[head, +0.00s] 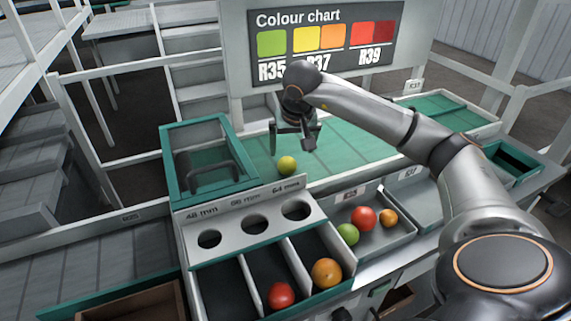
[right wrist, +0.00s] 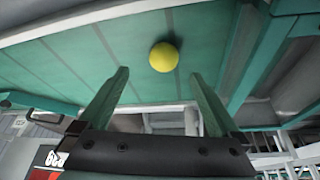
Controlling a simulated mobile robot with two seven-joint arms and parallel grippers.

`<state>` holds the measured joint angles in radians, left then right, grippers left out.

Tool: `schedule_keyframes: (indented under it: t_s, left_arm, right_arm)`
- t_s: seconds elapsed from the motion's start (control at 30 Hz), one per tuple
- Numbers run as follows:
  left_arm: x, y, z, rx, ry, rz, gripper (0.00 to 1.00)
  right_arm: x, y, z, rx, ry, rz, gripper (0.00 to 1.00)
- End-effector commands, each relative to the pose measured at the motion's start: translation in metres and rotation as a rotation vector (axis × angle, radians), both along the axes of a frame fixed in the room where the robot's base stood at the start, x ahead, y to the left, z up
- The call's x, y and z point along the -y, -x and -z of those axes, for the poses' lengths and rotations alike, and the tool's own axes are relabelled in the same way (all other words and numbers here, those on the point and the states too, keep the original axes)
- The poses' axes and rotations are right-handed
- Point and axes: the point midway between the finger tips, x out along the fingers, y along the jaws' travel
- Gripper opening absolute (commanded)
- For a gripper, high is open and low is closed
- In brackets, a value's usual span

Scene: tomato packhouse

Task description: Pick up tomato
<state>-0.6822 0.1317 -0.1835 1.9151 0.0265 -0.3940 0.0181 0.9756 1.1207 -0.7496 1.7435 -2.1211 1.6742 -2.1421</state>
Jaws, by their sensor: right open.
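A yellow-green tomato (head: 287,165) lies on the green belt (head: 350,150), just behind the sizing plate. It also shows as a yellow ball in the right wrist view (right wrist: 164,57), beyond the fingertips and between their lines. My right gripper (head: 294,138) is open and empty, above and behind the tomato, not touching it. In the right wrist view its two green fingers (right wrist: 160,75) stand wide apart. My left gripper is not in view.
The sizing plate (head: 252,209) has three holes. Bins below hold a red tomato (head: 281,295) and an orange one (head: 326,272). A tray at right holds green (head: 347,234), red (head: 363,218) and orange (head: 388,217) tomatoes. A green-framed box (head: 205,192) stands left of the belt.

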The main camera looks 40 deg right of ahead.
Motion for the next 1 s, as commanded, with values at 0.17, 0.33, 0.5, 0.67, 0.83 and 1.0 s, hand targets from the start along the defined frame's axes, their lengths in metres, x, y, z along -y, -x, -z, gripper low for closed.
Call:
schedule_keyframes:
  t_s: [0.17,0.33,0.5,0.67,0.83,1.0]
  left_arm:
    - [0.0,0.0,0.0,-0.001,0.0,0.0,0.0]
    - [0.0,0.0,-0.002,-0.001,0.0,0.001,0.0]
    - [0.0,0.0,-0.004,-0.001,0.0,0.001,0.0]
    - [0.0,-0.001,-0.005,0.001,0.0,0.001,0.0]
    - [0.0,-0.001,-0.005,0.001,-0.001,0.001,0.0]
    - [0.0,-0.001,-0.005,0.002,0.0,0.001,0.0]
  right_arm:
    - [0.004,-0.007,0.019,0.0,-0.002,0.001,0.98]
    - [0.005,-0.012,0.032,-0.001,-0.002,0.0,0.98]
    - [0.007,-0.022,0.057,-0.003,-0.002,0.0,0.98]
    - [0.011,-0.026,0.069,0.001,-0.001,0.0,0.98]
    - [0.011,-0.027,0.07,0.001,0.0,0.0,0.98]
    - [0.011,-0.027,0.07,0.001,0.0,0.0,0.86]
